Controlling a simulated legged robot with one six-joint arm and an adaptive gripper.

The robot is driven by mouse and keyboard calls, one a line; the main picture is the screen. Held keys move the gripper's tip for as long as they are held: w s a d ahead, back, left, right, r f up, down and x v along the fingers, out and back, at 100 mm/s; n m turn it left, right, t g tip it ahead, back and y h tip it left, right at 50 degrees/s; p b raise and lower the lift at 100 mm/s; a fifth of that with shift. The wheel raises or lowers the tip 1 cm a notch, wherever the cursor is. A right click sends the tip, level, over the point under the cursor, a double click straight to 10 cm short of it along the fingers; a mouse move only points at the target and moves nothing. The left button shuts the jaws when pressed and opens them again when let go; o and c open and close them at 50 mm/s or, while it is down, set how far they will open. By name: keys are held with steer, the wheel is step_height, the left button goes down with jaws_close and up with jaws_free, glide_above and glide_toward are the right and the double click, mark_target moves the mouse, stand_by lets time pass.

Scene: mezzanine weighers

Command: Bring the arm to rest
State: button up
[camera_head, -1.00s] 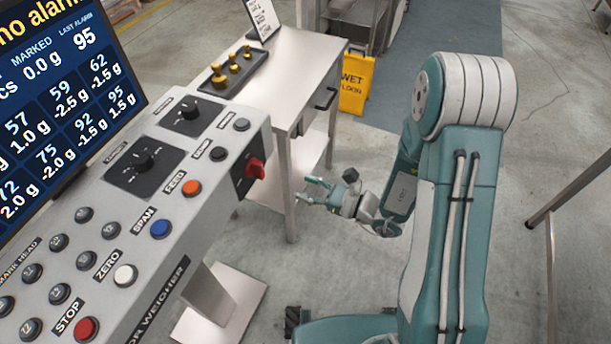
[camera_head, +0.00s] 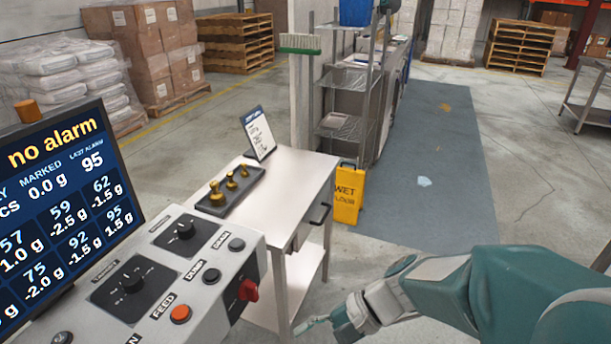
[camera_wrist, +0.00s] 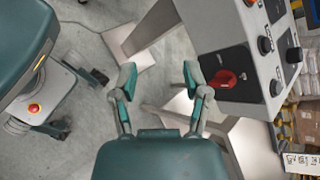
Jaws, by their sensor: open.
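In the wrist view my gripper (camera_wrist: 158,80) is open and empty, its two teal fingers spread apart over the floor beside the console's leg. In the head view my arm reaches in from the lower right, and only part of my gripper (camera_head: 312,326) shows near the bottom edge, right of the console (camera_head: 205,260). The console's red switch (camera_head: 249,290) is on its end face. In the wrist view the red switch (camera_wrist: 224,79) lies to the right of the fingers, apart from them.
A steel table (camera_head: 290,170) with a weight set (camera_head: 231,190) stands behind the console. A yellow wet-floor sign (camera_head: 347,195) and a wire shelf (camera_head: 347,100) stand beyond it. A steel bench (camera_head: 590,112) is at far right.

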steer(key=s+d+r+n+t+h, duration=0.3)
steer(key=d+r+n+t+h, duration=0.4)
steer(key=d+r+h, duration=0.3)
steer(key=d+t, duration=0.1)
steer(key=d, duration=0.3)
steer(key=shift+d+n+h, duration=0.15)
steer(key=shift+n+h, duration=0.15)
